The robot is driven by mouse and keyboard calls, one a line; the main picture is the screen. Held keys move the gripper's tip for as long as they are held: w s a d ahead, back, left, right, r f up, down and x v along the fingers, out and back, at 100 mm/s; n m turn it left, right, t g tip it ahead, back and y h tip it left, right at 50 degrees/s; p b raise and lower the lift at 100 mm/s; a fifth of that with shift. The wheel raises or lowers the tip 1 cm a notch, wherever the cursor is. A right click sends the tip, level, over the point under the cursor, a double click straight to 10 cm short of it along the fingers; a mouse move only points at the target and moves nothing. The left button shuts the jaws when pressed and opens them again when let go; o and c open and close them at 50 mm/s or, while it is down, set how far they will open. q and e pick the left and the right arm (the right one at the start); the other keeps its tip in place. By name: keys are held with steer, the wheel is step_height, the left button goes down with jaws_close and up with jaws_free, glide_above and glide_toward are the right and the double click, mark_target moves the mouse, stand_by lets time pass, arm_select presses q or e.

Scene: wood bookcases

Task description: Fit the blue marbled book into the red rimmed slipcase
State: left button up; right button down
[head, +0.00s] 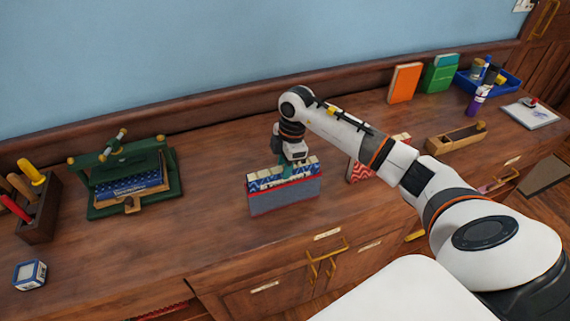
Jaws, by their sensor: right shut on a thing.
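The slipcase (285,199) stands on the wooden counter in the middle of the head view. It has a grey-blue side and thin red edges. The blue marbled book (262,181), blue with white patterning and pale page edges, shows upright along the top of the slipcase. Its lower part is hidden behind the slipcase side, and it appears to be at least partly inside; how deep I cannot tell. My right gripper (289,166) points down from above and is shut on the book's top edge. My left gripper is out of view.
A green book press (161,196) and a tool rack (40,215) stand left, with a small blue-white box (30,274) in front. A red zigzag item (358,174) is partly behind my right arm. Orange (404,83) and green (439,76) books stand at the back right.

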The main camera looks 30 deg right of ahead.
steer(key=shift+f, duration=0.15)
steer(key=c, duration=1.1)
jaws_free()
steer(key=shift+f, duration=0.1)
steer(key=r+b, duration=0.1)
steer(key=r, duration=0.3)
steer(key=d+r, duration=0.1)
steer(key=r, duration=0.3)
steer(key=r+b, duration=0.1)
steer(key=r, duration=0.3)
steer(key=shift+s+d+b, duration=0.2)
steer(key=shift+d+b, duration=0.15)
